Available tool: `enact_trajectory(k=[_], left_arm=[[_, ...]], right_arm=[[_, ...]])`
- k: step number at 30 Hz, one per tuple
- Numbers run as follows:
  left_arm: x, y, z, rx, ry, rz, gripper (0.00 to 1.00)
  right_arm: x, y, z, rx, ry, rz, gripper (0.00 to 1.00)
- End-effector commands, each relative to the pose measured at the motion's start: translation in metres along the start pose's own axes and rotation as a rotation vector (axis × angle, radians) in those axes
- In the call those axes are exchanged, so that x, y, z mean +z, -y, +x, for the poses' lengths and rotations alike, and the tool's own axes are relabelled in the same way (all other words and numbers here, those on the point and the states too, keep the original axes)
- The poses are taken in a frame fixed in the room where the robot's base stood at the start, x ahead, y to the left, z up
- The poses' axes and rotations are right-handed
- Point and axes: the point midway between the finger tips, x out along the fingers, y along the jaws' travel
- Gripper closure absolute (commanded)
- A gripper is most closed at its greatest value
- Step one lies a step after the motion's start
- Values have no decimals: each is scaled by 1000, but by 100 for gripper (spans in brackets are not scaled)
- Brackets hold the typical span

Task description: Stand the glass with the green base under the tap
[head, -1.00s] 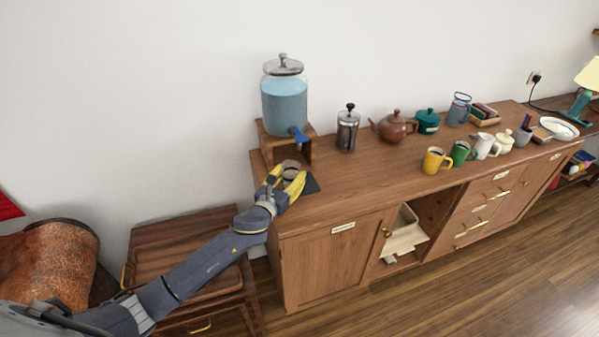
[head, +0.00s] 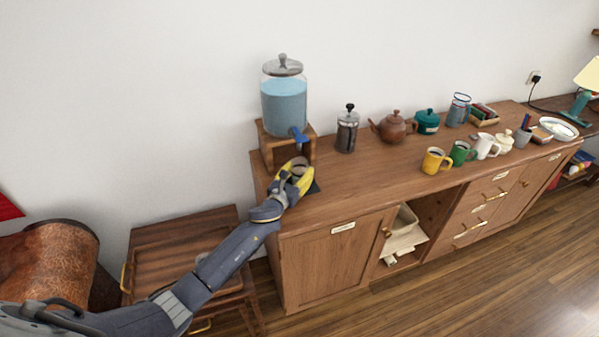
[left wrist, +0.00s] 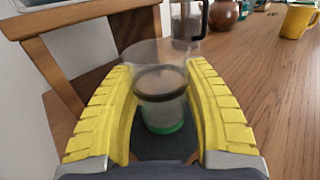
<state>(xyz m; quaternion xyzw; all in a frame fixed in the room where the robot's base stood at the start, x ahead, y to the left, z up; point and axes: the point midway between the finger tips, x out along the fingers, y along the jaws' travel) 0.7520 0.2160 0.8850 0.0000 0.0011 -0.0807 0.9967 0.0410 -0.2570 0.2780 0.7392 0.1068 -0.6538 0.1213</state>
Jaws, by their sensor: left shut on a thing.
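My left gripper (head: 293,177) is shut on a clear glass with a green base. In the left wrist view the glass (left wrist: 161,95) stands upright between the yellow fingers, with its green base (left wrist: 165,128) above a dark mat (left wrist: 160,148). I cannot tell whether the base touches the mat. The water dispenser (head: 284,108) holds blue liquid on a wooden stand (head: 272,146) at the cabinet's left end. Its blue tap (head: 298,135) is just above and behind the gripper in the head view. My right gripper is not in view.
A French press (head: 347,130) stands right of the dispenser, with a brown teapot (head: 394,127) beyond it. A yellow mug (head: 435,160) and a green mug (head: 460,153) stand near the cabinet's front edge. The wooden top between the gripper and the mugs is clear.

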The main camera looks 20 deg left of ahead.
Motion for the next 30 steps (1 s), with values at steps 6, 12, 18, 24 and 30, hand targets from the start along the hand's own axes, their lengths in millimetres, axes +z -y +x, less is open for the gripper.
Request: enact_trajectory(k=[6,12,18,24,30], left_arm=[[1,0,0,0,1,0,88],[-3,0,0,1,0,0,48],[-3,0,0,0,0,0,28],[-2,0,0,0,1,0,28],[-1,0,-9,0,-2,3,28]], right_arm=[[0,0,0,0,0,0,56],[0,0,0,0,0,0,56],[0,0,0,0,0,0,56],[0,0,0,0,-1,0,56],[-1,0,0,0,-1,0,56]])
